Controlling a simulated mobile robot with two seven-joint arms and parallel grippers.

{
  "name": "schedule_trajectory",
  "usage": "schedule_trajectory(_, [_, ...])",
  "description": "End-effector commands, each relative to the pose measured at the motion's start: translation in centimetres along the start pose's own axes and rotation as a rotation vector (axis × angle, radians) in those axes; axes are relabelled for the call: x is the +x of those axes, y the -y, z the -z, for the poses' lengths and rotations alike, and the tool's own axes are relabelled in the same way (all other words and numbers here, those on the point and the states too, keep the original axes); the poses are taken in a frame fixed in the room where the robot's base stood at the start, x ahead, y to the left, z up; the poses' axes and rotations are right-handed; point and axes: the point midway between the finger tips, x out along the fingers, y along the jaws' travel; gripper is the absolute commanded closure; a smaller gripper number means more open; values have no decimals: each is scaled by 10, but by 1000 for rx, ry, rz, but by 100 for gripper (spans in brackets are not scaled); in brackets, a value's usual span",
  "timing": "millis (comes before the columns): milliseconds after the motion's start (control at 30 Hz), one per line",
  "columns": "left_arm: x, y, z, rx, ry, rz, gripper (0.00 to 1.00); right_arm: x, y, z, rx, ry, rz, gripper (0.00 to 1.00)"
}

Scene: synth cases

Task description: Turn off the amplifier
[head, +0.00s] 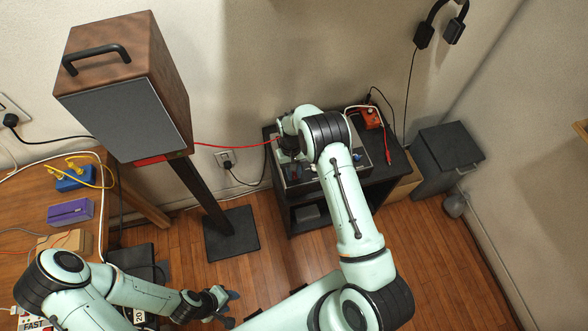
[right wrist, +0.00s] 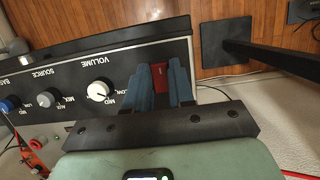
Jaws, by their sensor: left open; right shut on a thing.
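The amplifier (head: 360,152) sits on a black stand, partly hidden by my right arm in the head view. Its dark panel (right wrist: 125,72) fills the left of the right wrist view, with a white volume knob (right wrist: 98,91), a small source knob (right wrist: 54,98) and a blue bass knob (right wrist: 9,104). My right gripper (right wrist: 160,78) has blue fingers shut on a red piece (right wrist: 160,74) at the panel, right of the volume knob. Any label on the red piece is hidden. My left gripper (head: 231,308) is open and empty above the floor, away from the amplifier.
A wooden speaker (head: 125,120) on a black post stands left of the amplifier. A red cable (head: 230,145) runs between them. A red-orange box (head: 368,117) lies behind the amplifier. A dark bin (head: 448,155) stands right. A wooden table (head: 25,190) is at left.

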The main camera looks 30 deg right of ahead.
Motion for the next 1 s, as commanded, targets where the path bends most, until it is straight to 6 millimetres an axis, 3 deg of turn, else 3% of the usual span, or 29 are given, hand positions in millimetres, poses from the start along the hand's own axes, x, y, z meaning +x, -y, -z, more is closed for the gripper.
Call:
schedule_trajectory(167, [2,2,-2,-1,3,1,57,0,0,1,-1,-7,1,100])
schedule_trajectory(200, [2,2,-2,-1,3,1,57,0,0,1,-1,-7,1,73])
schedule_trajectory(267, [2,2,-2,-1,3,1,57,0,0,1,0,-6,1,54])
schedule_trajectory(300, [2,1,-2,-1,3,1,57,0,0,1,0,-6,1,51])
schedule_trajectory(667, [2,1,-2,-1,3,1,57,-6,0,1,0,-8,1,51])
schedule_trajectory(767, [2,1,-2,-1,3,1,57,-20,0,2,0,-11,1,51])
schedule_trajectory(1000, [-1,0,0,0,0,0,57,-75,0,2,-1,-12,1,51])
